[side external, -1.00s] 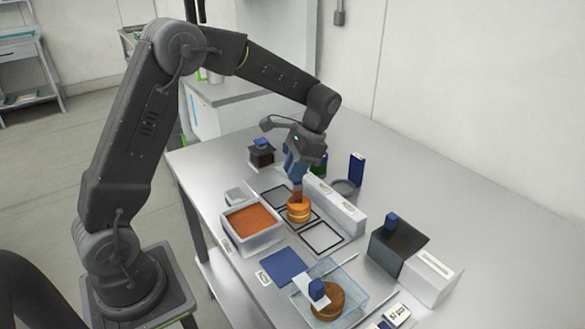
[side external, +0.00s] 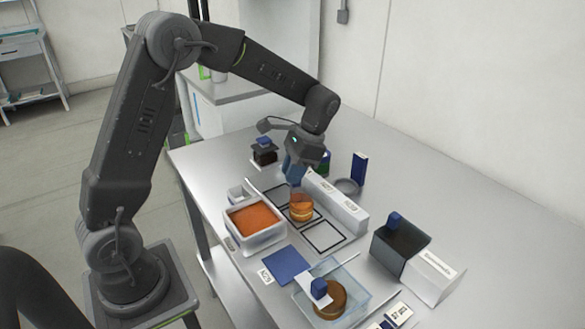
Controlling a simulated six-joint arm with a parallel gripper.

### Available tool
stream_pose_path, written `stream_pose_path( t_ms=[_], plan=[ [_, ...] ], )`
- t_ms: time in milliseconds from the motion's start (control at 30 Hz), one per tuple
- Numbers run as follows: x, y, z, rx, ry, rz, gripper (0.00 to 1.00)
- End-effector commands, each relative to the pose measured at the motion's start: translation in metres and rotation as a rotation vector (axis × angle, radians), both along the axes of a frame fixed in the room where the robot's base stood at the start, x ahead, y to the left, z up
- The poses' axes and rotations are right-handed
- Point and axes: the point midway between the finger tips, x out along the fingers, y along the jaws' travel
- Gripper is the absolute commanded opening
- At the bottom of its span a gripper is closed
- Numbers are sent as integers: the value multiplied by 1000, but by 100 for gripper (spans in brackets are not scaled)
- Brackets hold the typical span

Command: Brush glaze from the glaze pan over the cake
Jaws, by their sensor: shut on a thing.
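The cake (side external: 302,212), a round golden-brown layered piece, sits in a black-outlined square on the table. The glaze pan (side external: 235,228) is a white tray filled with orange-brown glaze, just left of the cake. My gripper (side external: 296,178) points down just above the cake, its blue fingers shut on what looks like the brush. Only a small, blurred part of the brush shows below the fingers. I cannot tell whether its tip touches the cake.
A long white block (side external: 338,203) stands close to the right of the cake. A clear tray (side external: 356,290) with a brown round and a blue-handled tool is in front. A dark box with a blue knob (side external: 394,219) stands right.

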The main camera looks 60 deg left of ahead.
Motion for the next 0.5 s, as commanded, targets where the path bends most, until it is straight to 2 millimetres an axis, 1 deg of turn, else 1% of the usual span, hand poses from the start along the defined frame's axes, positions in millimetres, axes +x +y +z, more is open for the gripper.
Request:
stream_pose_path(
  t_ms=[433, 500],
  plan=[
    [35, -23, -1, 0, 0, -1, 0],
    [28, -18, 0, 0, 0, 2, 0]
  ],
)
